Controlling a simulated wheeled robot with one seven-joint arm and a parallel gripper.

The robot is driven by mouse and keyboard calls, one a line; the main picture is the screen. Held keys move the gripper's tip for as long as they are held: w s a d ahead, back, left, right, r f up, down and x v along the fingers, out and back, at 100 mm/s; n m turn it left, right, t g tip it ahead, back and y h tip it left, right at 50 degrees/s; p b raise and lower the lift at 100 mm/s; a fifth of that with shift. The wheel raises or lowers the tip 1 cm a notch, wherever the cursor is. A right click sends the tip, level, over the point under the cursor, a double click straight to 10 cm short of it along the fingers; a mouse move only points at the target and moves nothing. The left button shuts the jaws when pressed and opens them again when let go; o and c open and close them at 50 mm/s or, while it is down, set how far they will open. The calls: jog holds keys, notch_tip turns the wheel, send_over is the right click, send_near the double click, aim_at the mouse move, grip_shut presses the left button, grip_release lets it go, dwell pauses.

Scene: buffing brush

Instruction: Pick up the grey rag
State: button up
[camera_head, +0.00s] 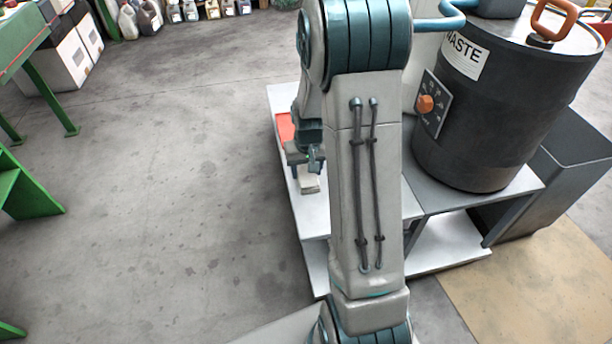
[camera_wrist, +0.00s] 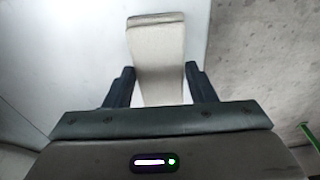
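A pale grey, folded-looking piece, which I take to be the grey rag (camera_wrist: 157,55), lies on a white surface in the wrist view, between and beyond my fingers. In the head view the rag (camera_head: 310,185) shows as a small pale patch on the white bench, just below my gripper (camera_head: 315,162). My gripper (camera_wrist: 161,88) is open, with one dark finger at each side of the rag. The gaps are narrow, and I cannot tell whether the fingers touch it. My arm hides part of the bench in the head view.
A red flat item (camera_head: 285,130) lies on the white bench (camera_head: 315,222) behind my gripper. A dark waste drum (camera_head: 465,120) stands to the right. The bench edge is close to the rag, with open concrete floor (camera_head: 160,200) to the left.

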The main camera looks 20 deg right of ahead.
aim_at(307, 173)
jog(key=shift+r, duration=0.1)
notch_tip(307, 173, up, 10)
jog(key=p, duration=0.3)
jog(key=shift+p, duration=0.35)
